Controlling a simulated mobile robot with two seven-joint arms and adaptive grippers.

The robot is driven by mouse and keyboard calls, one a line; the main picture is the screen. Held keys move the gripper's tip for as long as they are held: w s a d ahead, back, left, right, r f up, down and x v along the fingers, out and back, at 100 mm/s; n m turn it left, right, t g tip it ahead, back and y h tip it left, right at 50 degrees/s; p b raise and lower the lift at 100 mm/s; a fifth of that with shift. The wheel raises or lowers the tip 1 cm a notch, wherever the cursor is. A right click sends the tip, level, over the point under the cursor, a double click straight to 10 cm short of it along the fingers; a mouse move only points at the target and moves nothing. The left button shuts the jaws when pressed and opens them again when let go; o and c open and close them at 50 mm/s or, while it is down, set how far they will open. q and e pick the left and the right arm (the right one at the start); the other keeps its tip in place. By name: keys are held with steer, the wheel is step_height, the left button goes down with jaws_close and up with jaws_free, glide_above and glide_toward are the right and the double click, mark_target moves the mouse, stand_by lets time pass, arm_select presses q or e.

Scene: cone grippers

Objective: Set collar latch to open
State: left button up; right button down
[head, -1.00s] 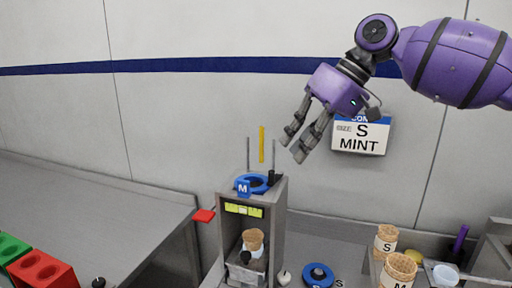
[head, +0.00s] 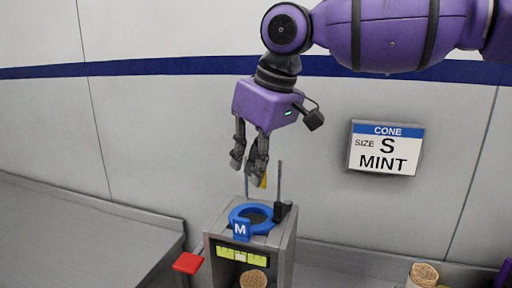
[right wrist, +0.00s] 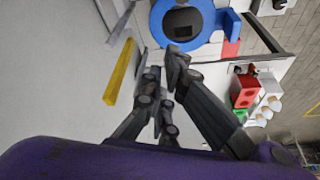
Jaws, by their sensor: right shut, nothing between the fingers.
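A blue collar (head: 262,214) marked M sits on top of a grey metal stand (head: 281,255). A small black part (head: 282,211), perhaps the latch, stands at the collar's right edge; I cannot tell its setting. My right gripper (head: 247,178) points down above the collar, shut and empty, apart from it. In the right wrist view the blue collar (right wrist: 182,22) lies just beyond my right gripper's fingertips (right wrist: 168,65). My left gripper is not in view.
Thin upright rods (head: 280,180) rise behind the collar, and a yellow strip (right wrist: 119,72) stands close to my right fingers. A red paddle (head: 187,262) juts from the stand's left. A sign (head: 385,148) on the wall reads cone, size S, mint. A cone (head: 424,273) shows at lower right.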

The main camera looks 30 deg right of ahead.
steer(key=x, duration=0.3)
steer(key=shift+f, duration=0.3)
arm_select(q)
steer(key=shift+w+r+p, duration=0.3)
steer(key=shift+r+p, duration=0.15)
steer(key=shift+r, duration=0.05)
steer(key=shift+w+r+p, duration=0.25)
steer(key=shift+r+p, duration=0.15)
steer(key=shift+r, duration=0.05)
arm_select(e)
steer(key=s, duration=0.1)
steer(key=s+d, duration=0.1)
steer(key=s, duration=0.1)
steer(key=shift+s+d+r, duration=0.15)
steer(key=shift+s+r, duration=0.05)
steer(key=shift+s, duration=0.05)
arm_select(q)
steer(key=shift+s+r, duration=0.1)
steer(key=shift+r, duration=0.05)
arm_select(e)
steer(key=shift+s, duration=0.1)
